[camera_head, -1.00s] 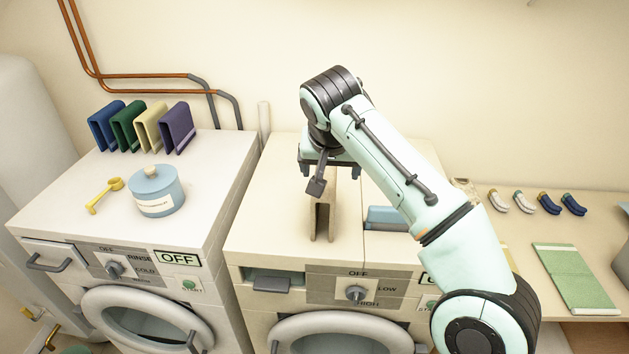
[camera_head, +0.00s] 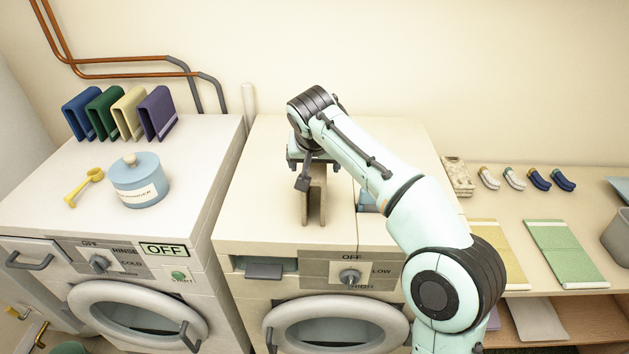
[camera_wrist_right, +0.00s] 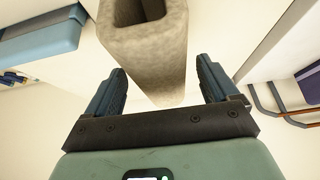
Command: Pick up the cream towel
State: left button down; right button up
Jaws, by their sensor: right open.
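The cream towel (camera_head: 316,208) is a beige folded cloth standing upright on top of the right-hand machine. My right gripper (camera_head: 318,176) is over its upper part, jaws open. In the right wrist view, the towel (camera_wrist_right: 152,72) stands between the two fingers of the right gripper (camera_wrist_right: 162,66), with a visible gap on each side. Its hollow fold faces the top of that view. My left gripper is not in view.
Blue, green, pale yellow and purple folded cloths (camera_head: 157,113) stand on the left machine (camera_head: 60,170), with a blue lidded jar (camera_head: 140,182) and yellow scoop (camera_head: 84,188). A blue item (camera_head: 367,203) lies close right of the towel, partly behind my arm. The wall is behind.

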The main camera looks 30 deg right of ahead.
jog(key=shift+x, duration=1.45)
jog(key=shift+f, duration=0.15)
jog(key=c, duration=1.2)
